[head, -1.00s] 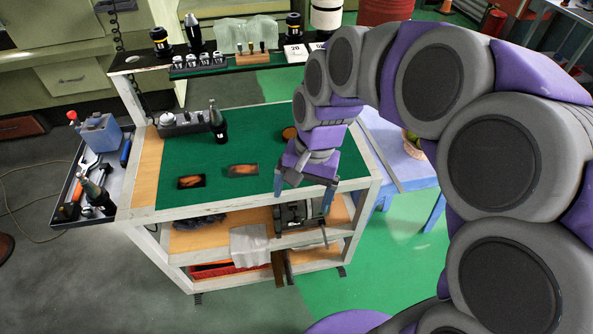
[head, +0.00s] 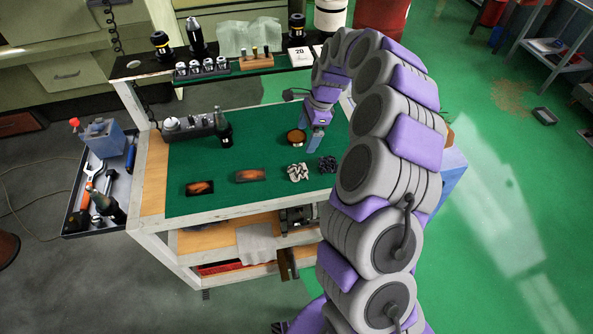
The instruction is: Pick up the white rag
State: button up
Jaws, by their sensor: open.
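A white rag (head: 258,244) drapes over the front edge of the cart's middle shelf, below the green work top. A second pale, greenish-white cloth (head: 250,38) stands crumpled on the raised black back shelf. My gripper (head: 311,143) points down over the right rear part of the green top, beside a round amber-topped object (head: 297,136). It is open, with no rag between its fingers. It is well above and behind the white rag, and in front of and right of the pale cloth.
The cart's green top (head: 200,160) holds a dark bottle (head: 223,130), two dark rectangular pieces, and two small chain-like bundles (head: 298,172). A wooden block (head: 257,62) stands before the pale cloth. A tool tray (head: 88,205) hangs at left. The green centre is clear.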

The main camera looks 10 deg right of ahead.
jog(key=b, duration=0.2)
send_over(298, 168)
jog(key=d, duration=0.1)
notch_tip(298, 168, down, 10)
jog(key=shift+d+r, duration=0.1)
jog(key=shift+r, duration=0.1)
jog(key=shift+a+x, duration=0.2)
jog(key=shift+x, duration=0.75)
notch_tip(298, 168, down, 5)
jog(key=shift+s+r+b, duration=0.1)
jog(key=shift+r+b, duration=0.1)
jog(key=shift+b, duration=0.45)
jog(key=shift+r, duration=0.1)
jog(key=c, duration=1.1)
